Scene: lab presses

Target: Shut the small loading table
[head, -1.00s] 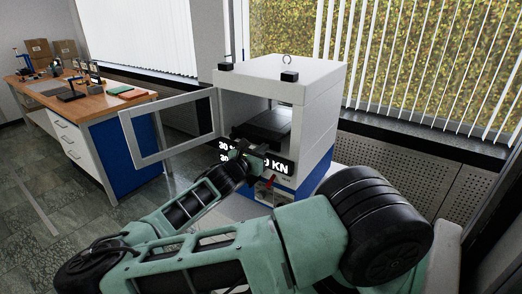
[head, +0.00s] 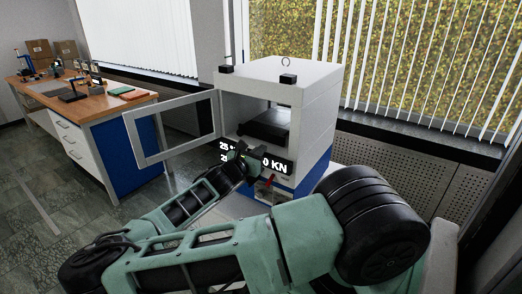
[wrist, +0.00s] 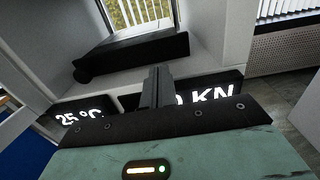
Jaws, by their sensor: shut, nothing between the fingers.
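The press (head: 313,120) is a white and blue box with its chamber open at the front. My gripper (head: 243,150) is at the press front, just below the slab and in front of the display. In the wrist view my gripper's fingers (wrist: 158,82) are together and empty, pointing toward the slab. I cannot tell whether they touch it.
The press's framed door (head: 165,155) stands swung open to the left. A display panel (head: 275,165) reading KN sits below the chamber, with a red lever (head: 265,183) under it. A wooden bench (head: 85,100) with tools stands at the left. Floor between is clear.

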